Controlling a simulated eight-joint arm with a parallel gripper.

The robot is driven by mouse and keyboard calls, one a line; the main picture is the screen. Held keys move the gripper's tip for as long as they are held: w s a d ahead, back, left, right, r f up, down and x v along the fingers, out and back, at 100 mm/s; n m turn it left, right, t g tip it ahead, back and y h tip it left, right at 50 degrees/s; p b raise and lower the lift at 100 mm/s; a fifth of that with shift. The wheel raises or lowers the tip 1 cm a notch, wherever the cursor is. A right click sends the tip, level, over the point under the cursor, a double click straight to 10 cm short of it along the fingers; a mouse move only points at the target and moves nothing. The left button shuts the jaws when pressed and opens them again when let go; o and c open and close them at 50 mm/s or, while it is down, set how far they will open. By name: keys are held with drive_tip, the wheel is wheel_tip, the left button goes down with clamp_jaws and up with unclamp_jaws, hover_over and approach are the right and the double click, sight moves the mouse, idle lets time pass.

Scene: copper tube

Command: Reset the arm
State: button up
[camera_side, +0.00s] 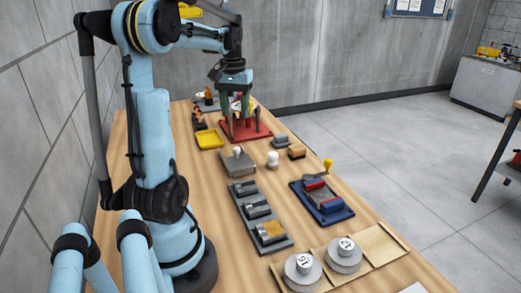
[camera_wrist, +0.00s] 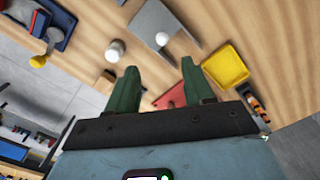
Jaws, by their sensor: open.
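My gripper (camera_side: 237,110) hangs from my blue arm above the red stand at the far part of the wooden table. In the wrist view its two green fingers (camera_wrist: 158,88) are spread apart with nothing between them. The red stand (camera_side: 245,137) has upright posts and shows partly behind the fingers in the wrist view (camera_wrist: 172,97). No copper tube can be made out for certain in either view.
The table (camera_side: 205,172) holds a yellow tray (camera_side: 209,139), a grey block with a white knob (camera_side: 238,161), a white knob (camera_side: 273,159), a blue vise (camera_side: 322,201), a grey fixture strip (camera_side: 260,218) and round weights (camera_side: 303,272). Bare wood lies between them.

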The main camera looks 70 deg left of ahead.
drive_tip(key=w+d+m+t+y, duration=0.1)
drive_tip(key=w+d+m+t, duration=0.2)
drive_tip(key=d, duration=0.6)
drive_tip(key=w+d+m+y, duration=0.1)
drive_tip(key=w+d+m, duration=0.25)
drive_tip(key=d, duration=0.45)
drive_tip(key=d+f+m+t+h, duration=0.2)
drive_tip(key=d+f+m+t, duration=0.1)
drive_tip(key=d, duration=1.2)
drive_tip(key=shift+s+m+t, duration=0.3)
drive_tip(key=shift+m+t, duration=0.2)
drive_tip(key=shift+m, duration=0.15)
drive_tip(key=shift+f, duration=0.1)
